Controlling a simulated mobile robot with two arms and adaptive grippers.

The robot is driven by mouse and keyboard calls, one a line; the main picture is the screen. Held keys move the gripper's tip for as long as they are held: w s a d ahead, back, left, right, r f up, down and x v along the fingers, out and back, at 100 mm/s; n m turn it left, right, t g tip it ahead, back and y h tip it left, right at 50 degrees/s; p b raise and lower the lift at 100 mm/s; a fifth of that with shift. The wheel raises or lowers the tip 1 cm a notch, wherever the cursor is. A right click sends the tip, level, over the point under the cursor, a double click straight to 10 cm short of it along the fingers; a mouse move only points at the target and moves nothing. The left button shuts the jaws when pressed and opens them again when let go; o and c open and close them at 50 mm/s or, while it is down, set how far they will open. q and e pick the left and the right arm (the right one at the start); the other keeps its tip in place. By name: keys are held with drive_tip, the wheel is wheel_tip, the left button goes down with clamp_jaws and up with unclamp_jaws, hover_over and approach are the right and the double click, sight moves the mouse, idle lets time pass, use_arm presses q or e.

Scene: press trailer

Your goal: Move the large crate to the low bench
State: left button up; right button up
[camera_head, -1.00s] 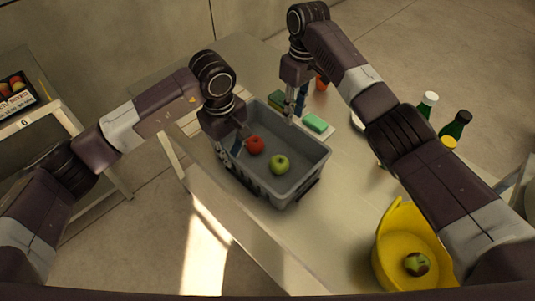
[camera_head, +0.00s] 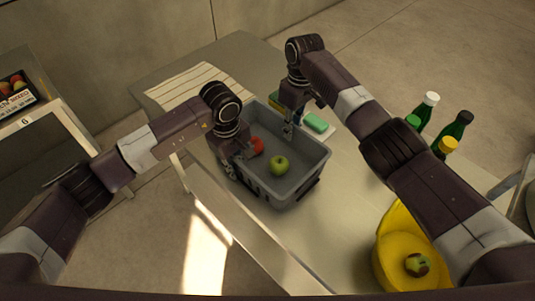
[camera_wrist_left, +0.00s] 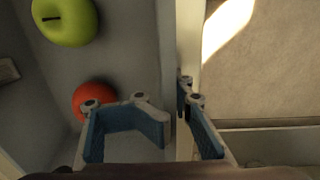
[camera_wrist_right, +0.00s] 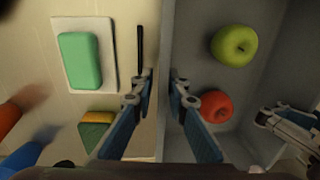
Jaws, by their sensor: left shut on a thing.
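The large crate (camera_head: 292,188) is grey and open-topped and stands on the table. It holds a red apple (camera_head: 257,146) and a green apple (camera_head: 279,164). My left gripper (camera_head: 238,164) is shut on the crate's left wall; the left wrist view shows its blue fingers on either side of that wall (camera_wrist_left: 180,45). My right gripper (camera_head: 288,130) is at the crate's far wall. In the right wrist view its fingers (camera_wrist_right: 160,105) stand apart, straddling the wall, with a gap showing. I cannot tell which surface is the low bench.
A stand labelled 6 (camera_head: 30,118) is at the left, across open floor (camera_head: 120,240).

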use_arm(q)
drive_tip(key=shift+c, duration=1.2)
use_arm(e)
drive_tip(key=shift+c, duration=1.3)
use_arm(q)
drive_tip(key=shift+s+r, duration=0.1)
clamp_jaws()
use_arm(e)
drive_tip(key=shift+r, duration=0.1)
clamp_jaws()
